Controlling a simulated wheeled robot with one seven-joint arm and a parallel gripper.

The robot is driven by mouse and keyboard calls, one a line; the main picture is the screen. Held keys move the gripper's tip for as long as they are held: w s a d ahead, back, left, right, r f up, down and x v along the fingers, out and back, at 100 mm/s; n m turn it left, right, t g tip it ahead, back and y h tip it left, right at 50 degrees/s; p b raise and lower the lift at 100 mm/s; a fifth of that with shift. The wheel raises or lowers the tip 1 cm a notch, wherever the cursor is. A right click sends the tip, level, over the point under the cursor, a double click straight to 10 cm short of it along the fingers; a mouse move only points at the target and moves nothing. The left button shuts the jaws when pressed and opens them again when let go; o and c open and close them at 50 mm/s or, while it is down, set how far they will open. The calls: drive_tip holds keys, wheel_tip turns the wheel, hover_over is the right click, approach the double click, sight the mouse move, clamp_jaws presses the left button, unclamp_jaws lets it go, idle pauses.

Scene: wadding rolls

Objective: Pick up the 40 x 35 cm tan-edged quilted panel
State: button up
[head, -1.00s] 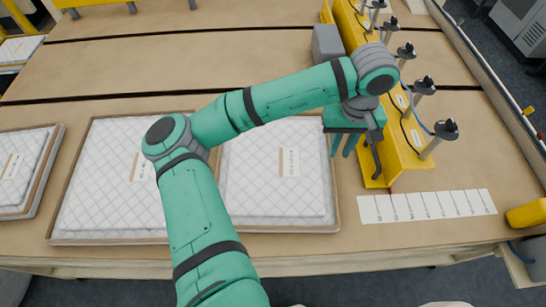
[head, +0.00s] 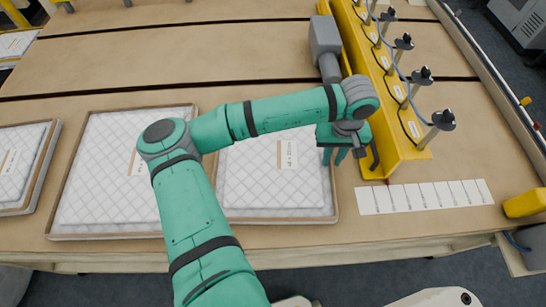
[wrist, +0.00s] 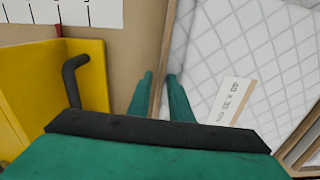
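The white quilted panel with a tan edge (head: 272,185) lies flat on the table. Its label (head: 288,154) reads 40 x 35 cm in the wrist view (wrist: 232,103). My arm covers part of its far and left sides. My gripper (head: 341,156) is at the panel's right edge. In the wrist view my gripper (wrist: 159,90) has its two fingers apart with nothing held. The tan edge (wrist: 158,82) runs between them in the picture, one finger on the table side and one on the panel side. I cannot tell the fingers' height above it.
A larger quilted panel (head: 100,185) lies directly left, and another (head: 20,165) at the far left. A yellow rail (head: 400,125) with several posts stands right of my gripper. A white marked strip (head: 425,196) lies at the front right. The table behind is mostly clear.

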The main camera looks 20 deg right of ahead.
clamp_jaws()
drive_tip(key=shift+w+a, duration=0.1)
drive_tip(key=shift+r, duration=0.15)
drive_tip(key=shift+r, duration=0.55)
drive_tip(key=s+a+r, duration=0.3)
drive_tip(key=s+r, duration=0.3)
drive_tip(key=s+a+r, duration=0.3)
drive_tip(key=s+r, duration=0.2)
drive_tip(key=s, duration=0.1)
drive_tip(key=shift+s+a+r, duration=0.2)
drive_tip(key=shift+a+r, duration=0.05)
drive_tip(key=shift+r, duration=0.1)
drive_tip(key=shift+c, duration=1.9)
unclamp_jaws()
